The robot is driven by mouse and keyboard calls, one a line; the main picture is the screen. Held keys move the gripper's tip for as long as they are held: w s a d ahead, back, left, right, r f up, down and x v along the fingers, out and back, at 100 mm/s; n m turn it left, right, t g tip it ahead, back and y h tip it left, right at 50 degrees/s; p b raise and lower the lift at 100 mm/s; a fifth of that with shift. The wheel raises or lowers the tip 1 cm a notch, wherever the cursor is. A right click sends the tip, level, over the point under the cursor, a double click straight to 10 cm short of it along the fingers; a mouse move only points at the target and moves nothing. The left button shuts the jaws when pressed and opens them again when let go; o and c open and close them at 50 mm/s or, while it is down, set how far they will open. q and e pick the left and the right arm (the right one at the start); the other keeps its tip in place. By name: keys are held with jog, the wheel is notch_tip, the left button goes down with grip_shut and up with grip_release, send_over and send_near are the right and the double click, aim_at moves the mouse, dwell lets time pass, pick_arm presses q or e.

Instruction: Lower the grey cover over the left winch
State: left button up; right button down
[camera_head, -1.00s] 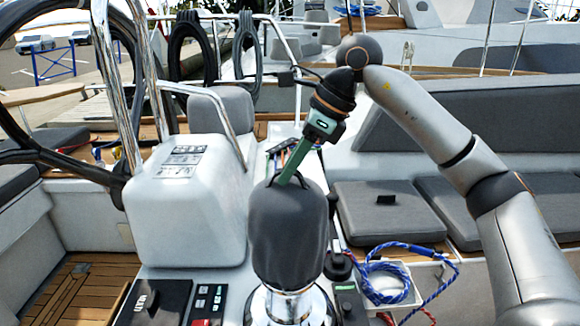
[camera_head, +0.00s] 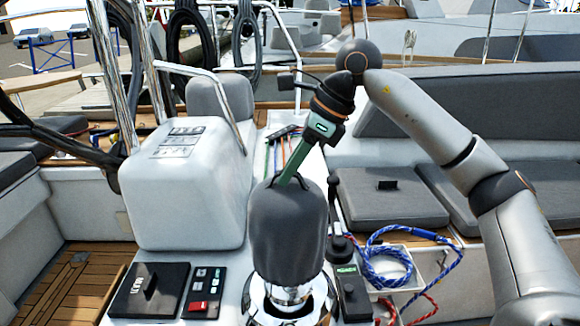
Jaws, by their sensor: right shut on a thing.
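The grey cover (camera_head: 287,232) hangs upright over the chrome winch (camera_head: 288,296) in the lower middle of the head view. The cover hides the winch's upper part; its shiny lower part and base show beneath the cover's bottom edge. My right gripper (camera_head: 291,175) comes from the upper right and is shut on the loop at the top of the cover. The fingertips are partly hidden by the loop. My left gripper is not in view.
A white console (camera_head: 185,190) stands left of the cover. A black hatch panel (camera_head: 149,290) and a switch panel (camera_head: 204,292) lie in front of it. On the right are a black lever (camera_head: 341,242) and a white tray (camera_head: 411,286) with blue rope (camera_head: 387,268).

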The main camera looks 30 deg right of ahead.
jog(key=shift+f+b, duration=3.05)
jog(key=shift+f, duration=1.35)
jog(key=shift+c, duration=1.5)
grip_release()
